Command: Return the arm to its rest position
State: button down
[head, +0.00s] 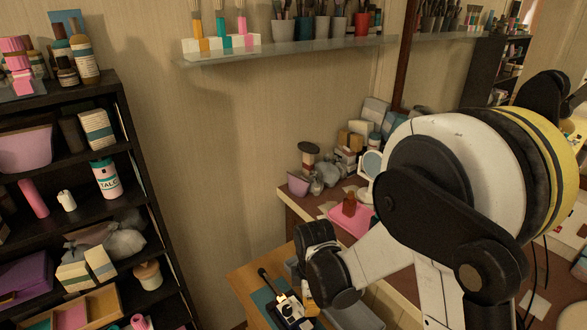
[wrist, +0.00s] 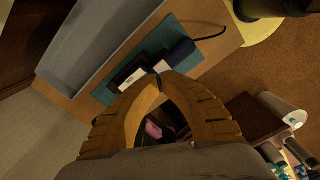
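My gripper (wrist: 158,79) shows in the wrist view with its two tan, ridged fingers bowed inward and their tips together or almost together. I see nothing clearly held between the tips. The tips appear in front of a dark and white object (wrist: 179,53) on a teal mat (wrist: 153,44); I cannot tell whether they touch it. In the head view my arm reaches from the right, bent down to the left. My gripper (head: 308,297) is low in the middle there, partly hidden by its wrist, beside a black and white object (head: 287,306) on the wooden surface.
A wooden surface (head: 245,282) lies under the gripper, with a grey tray (wrist: 85,40) in the wrist view. A counter with a pink tray (head: 352,222) and clutter stands behind. A full dark shelf (head: 128,135) stands left. A glass shelf (head: 290,50) with cups hangs above.

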jog(key=s+d+r+m+t, duration=0.2)
jog(key=d+r+m, duration=0.25)
jog(key=r, duration=0.35)
jog(key=s+d+r+m+t, duration=0.1)
jog(key=d+r+m, duration=0.2)
jog(key=r+m, duration=0.3)
jog(key=s+d+r+m+t, duration=0.4)
jog(key=s+d+r+m, duration=0.2)
jog(key=s+r+m, duration=0.2)
jog(key=shift+r, duration=0.2)
